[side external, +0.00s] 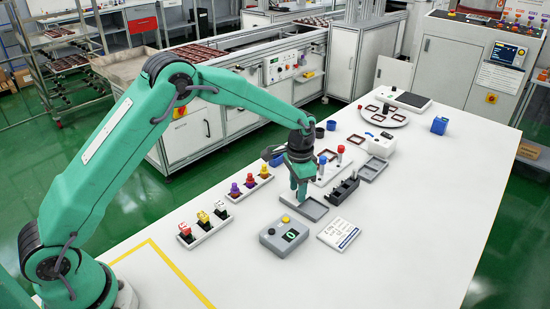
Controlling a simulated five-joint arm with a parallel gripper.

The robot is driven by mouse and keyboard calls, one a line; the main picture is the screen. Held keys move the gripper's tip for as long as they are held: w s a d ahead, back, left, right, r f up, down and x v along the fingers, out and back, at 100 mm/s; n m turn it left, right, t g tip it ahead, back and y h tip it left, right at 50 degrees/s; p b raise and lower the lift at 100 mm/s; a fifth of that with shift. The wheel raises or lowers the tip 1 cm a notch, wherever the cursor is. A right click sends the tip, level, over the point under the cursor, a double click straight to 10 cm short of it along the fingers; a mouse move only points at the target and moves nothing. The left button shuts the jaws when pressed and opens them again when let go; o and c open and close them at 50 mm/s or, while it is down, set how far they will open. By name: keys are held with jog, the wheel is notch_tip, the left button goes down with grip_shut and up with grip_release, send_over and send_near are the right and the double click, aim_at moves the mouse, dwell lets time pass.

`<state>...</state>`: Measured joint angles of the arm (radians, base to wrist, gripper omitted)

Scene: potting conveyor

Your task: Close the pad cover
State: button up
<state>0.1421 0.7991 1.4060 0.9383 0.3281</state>
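My gripper (302,198) points down at the left part of a shallow grey tray (318,214) on the white table. Its fingers are small here and I cannot tell whether they are open or shut, or whether they touch the tray. No part is clearly recognisable as the pad cover. A flat dark-topped pad-like plate (411,100) lies at the far end of the table, well away from my gripper. A second shallow grey tray (374,168) lies further back, beside a black slotted holder (343,188).
Coloured pieces stand on two white racks (205,231) (249,188) at left. The right side is clear.

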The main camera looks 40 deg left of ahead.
aim_at(296, 197)
notch_tip(296, 197, up, 8)
jog(key=shift+f, duration=0.25)
jog(key=shift+r, duration=0.15)
dwell(0.4)
jog(key=s+a+r+n+t, duration=0.1)
jog(key=s+a+r, duration=0.1)
jog(key=s+r, duration=0.5)
jog(key=s+a+r+n+t, duration=0.1)
jog(key=s+a+r+t, duration=0.15)
jog(key=s+r, duration=0.4)
jog(key=s+a+n+t, duration=0.2)
jog(key=s+a+n, duration=0.1)
jog(key=s, duration=1.6)
jog(key=shift+a+r, duration=0.2)
jog(key=shift+r, duration=0.25)
